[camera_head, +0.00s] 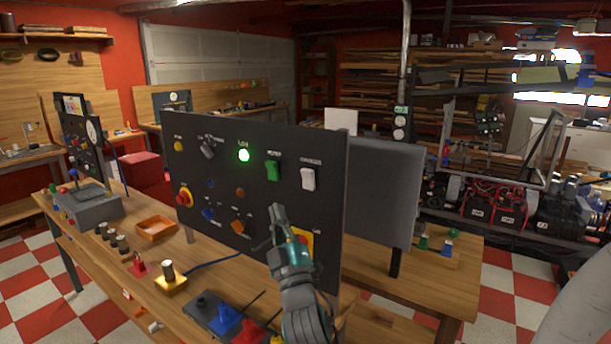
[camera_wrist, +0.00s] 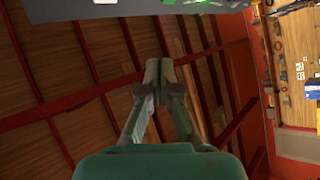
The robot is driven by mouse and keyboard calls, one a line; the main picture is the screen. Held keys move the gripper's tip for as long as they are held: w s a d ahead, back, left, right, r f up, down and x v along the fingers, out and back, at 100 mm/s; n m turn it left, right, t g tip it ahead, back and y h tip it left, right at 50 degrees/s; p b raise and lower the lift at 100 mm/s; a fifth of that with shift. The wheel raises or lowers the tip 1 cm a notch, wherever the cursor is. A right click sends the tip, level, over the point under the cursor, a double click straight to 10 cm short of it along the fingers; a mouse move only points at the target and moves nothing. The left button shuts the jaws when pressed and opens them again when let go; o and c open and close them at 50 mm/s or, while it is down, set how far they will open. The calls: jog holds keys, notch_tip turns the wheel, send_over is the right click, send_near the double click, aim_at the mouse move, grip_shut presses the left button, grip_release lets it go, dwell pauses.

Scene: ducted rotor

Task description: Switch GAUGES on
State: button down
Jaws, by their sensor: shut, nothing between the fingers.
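A dark upright control panel (camera_head: 225,135) stands on the wooden bench. A white rocker switch (camera_head: 308,178) sits at its upper right under a small label that may read GAUGES; the lettering is too small to be sure. I cannot tell its on or off position. A green rocker switch (camera_head: 273,170) sits left of it. My gripper (camera_head: 278,210) is shut and empty in front of the panel, below the green and white switches. In the wrist view my closed fingers (camera_wrist: 158,68) point up toward the panel's edge (camera_wrist: 60,10) at the top of the picture.
A lit green lamp (camera_head: 244,155), a dark rotary knob (camera_head: 208,148) and a red stop button (camera_head: 184,196) are on the panel. A yellow plate (camera_head: 303,238) is behind my gripper. An orange tray (camera_head: 156,228) and several coloured controls stand on the bench.

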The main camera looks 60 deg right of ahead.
aim_at(303, 182)
jog(key=shift+w+d+r, duration=0.1)
jog(key=shift+d+r, duration=0.5)
jog(key=shift+d, duration=0.7)
jog(key=shift+d+r, duration=0.65)
jog(key=shift+d, duration=0.65)
jog(key=shift+w+d+r, duration=0.1)
jog(key=shift+d+r, duration=0.5)
jog(key=shift+d, duration=0.7)
jog(key=shift+d+r, duration=0.2)
jog(key=shift+d, duration=0.2)
jog(key=shift+d+r, duration=0.15)
jog(key=shift+d, duration=0.25)
jog(key=shift+a, duration=0.15)
jog(key=shift+s+a+f, duration=0.1)
jog(key=shift+a+f, duration=0.25)
jog(key=shift+a, duration=0.3)
jog(key=shift+a, duration=0.1)
jog(key=a, duration=0.1)
jog(key=a+f, duration=0.1)
jog(key=a, duration=0.1)
jog(key=a+f, duration=0.1)
jog(key=shift+a, duration=0.2)
